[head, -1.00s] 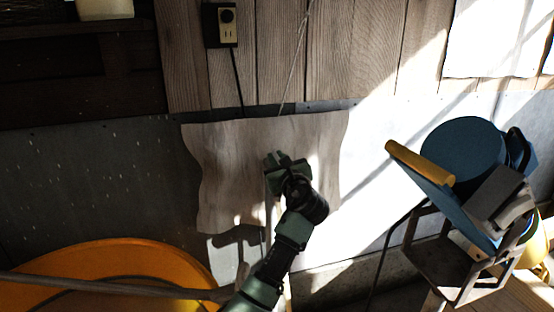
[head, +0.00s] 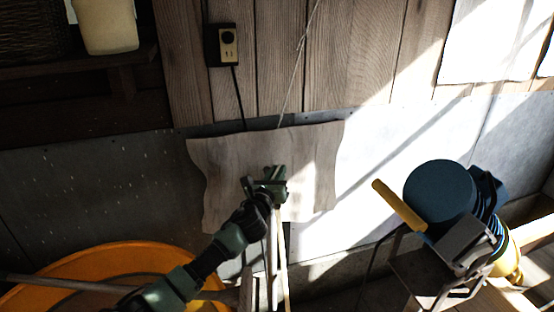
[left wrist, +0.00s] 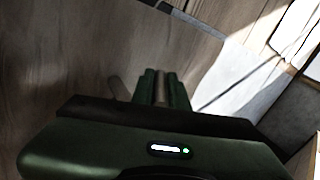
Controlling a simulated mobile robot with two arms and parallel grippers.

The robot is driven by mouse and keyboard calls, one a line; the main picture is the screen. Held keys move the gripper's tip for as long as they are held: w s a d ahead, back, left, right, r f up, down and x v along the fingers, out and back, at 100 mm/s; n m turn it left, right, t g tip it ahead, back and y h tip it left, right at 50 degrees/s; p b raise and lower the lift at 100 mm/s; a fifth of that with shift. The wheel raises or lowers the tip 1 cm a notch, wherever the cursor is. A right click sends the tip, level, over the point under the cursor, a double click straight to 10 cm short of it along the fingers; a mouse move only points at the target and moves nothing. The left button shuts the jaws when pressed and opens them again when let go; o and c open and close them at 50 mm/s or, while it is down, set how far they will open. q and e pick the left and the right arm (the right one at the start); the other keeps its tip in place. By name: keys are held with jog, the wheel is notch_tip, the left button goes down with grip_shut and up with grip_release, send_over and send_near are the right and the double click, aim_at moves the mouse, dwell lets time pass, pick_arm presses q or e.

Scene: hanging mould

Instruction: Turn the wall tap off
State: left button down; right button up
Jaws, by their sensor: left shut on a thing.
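My left gripper (head: 277,180) is in front of the pale wavy-edged board (head: 222,180) on the wall. It is shut on a small brownish bar, seemingly the tap handle (left wrist: 161,86), which shows between the green fingers in the left wrist view. A second brownish stub (left wrist: 119,88) stands just left of the fingers there. The tap's body is hidden behind the gripper in the head view, so I cannot tell how far the handle is turned. My right gripper is not in view.
An orange round tub (head: 130,258) stands at lower left. A blue round machine with a yellow bar (head: 400,206) stands on the right. A black socket box (head: 225,45) with a cord is on the plank wall. A shelf (head: 80,64) juts out at upper left.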

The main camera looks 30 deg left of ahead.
pick_arm(q)
jog(key=m+h, duration=0.1)
jog(key=h, duration=0.1)
jog(key=shift+a+m+h, duration=0.15)
jog(key=shift+m+h, duration=0.25)
jog(key=m+h, duration=0.1)
jog(key=h+b, duration=0.1)
jog(key=shift+f+m+t+h, duration=0.2)
jog(key=shift+m+t+h, duration=0.1)
jog(key=shift+m+h, duration=0.1)
jog(key=m+g+h+b, duration=0.1)
jog(key=m+h+b, duration=0.1)
jog(key=h+b, duration=0.1)
jog(key=m+g+h+b, duration=0.1)
jog(key=m+h+b, duration=0.1)
jog(key=b, duration=0.3)
jog(key=m+g+h+b, duration=0.1)
jog(key=m+h+b, duration=0.1)
jog(key=h+b, duration=0.2)
jog(key=shift+d+m+h, duration=0.3)
jog(key=shift+m+h, duration=0.1)
jog(key=shift+h, duration=0.1)
jog(key=shift+s+r+m+g+h+b, duration=0.1)
jog(key=shift+r+m+g+h+b, duration=0.15)
jog(key=shift+m+g+h+b, duration=0.4)
jog(key=c, duration=1.4)
grip_release()
jog(key=shift+d, duration=0.1)
notch_tip(320, 180, up, 20)
